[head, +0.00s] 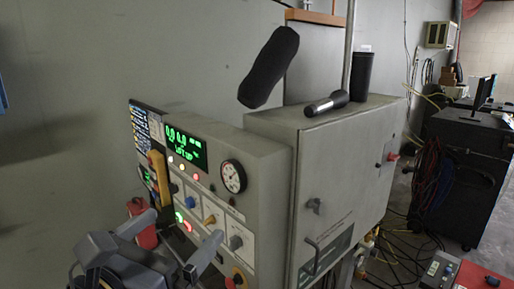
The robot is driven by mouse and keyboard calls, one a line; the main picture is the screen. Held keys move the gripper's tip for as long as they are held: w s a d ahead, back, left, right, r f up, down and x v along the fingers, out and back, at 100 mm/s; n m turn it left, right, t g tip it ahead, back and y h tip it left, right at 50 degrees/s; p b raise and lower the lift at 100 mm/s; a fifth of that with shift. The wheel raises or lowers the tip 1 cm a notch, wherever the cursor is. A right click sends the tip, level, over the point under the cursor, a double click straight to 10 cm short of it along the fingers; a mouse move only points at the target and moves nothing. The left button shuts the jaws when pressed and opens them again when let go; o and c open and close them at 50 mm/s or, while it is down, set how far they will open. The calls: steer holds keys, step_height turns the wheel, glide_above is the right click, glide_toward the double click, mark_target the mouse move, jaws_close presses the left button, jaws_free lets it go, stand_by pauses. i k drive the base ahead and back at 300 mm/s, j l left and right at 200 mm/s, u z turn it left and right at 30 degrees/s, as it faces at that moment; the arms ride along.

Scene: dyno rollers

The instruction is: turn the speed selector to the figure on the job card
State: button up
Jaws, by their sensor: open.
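A grey control console (262,178) fills the middle of the head view. Its sloped face carries several knobs: a blue one (189,190), a brass-coloured one (210,219) and a grey one (236,242). I cannot tell which is the speed selector; their markings are too small to read. A dark sheet with pale print (147,125) is at the panel's upper left; I cannot tell if it is the job card. My gripper (182,229) is at the lower left, open and empty, in front of the panel's lower part, which it partly hides.
A green-lit display (187,149) and round gauge (233,177) sit above the knobs. A red button on yellow (238,278) is low on the panel. Cables cover floor at right.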

mark_target(173, 188)
steer(key=l+u, duration=0.15)
steer(key=u, duration=0.35)
steer(key=k+l+u, duration=0.1)
steer(key=u, duration=0.4)
